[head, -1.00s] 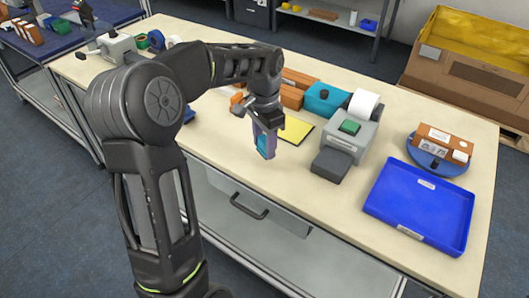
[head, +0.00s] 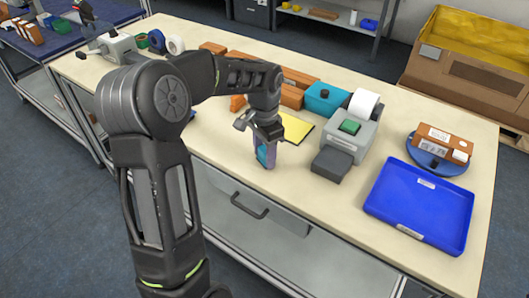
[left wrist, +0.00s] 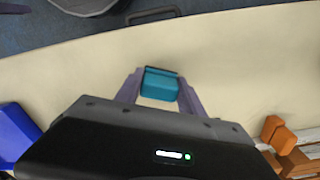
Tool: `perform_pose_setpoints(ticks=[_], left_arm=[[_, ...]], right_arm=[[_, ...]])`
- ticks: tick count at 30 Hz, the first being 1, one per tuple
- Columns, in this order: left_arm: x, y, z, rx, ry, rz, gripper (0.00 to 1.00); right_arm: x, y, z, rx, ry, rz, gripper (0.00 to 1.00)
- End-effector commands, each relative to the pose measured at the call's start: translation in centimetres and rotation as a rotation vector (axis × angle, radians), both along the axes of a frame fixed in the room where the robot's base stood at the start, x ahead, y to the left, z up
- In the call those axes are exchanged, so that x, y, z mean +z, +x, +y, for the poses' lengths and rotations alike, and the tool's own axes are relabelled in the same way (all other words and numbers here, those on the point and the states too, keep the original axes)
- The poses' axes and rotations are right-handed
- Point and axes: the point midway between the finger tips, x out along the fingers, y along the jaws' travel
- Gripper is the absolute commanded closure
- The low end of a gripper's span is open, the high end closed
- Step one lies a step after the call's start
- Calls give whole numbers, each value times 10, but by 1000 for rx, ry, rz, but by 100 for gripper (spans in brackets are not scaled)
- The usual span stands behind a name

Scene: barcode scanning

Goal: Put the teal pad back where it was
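The teal pad (head: 263,154) is a small block between the fingers of my left gripper (head: 264,161), over the front part of the bench. In the left wrist view the teal pad (left wrist: 160,83) sits between the two purple-grey fingers (left wrist: 159,92), with one finger against each side. The gripper is shut on it. I cannot tell whether the pad touches the bench top. My right gripper is in neither view.
A yellow pad (head: 297,128) lies behind the gripper. A grey label printer (head: 345,145) stands to its right, with a teal box (head: 325,98) behind. A blue tray (head: 420,205) is at the right. Brown boxes (head: 292,95) line the back. The bench front (head: 225,165) is clear.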

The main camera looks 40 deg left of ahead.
Motion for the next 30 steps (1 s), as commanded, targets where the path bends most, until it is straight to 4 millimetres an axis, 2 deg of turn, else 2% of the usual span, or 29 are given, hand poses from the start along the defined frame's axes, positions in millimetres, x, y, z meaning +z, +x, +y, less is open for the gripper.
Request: perform_pose_setpoints(ticks=[1,7,19,23,30], left_arm=[[0,0,0,0,0,0,50],[0,0,0,0,0,0,34],[7,1,0,0,0,-2,33],[23,1,1,1,1,-5,33],[71,1,0,0,1,-5,33]], right_arm=[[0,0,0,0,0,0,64],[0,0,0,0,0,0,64],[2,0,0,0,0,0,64],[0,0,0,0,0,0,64],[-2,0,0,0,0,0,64]])
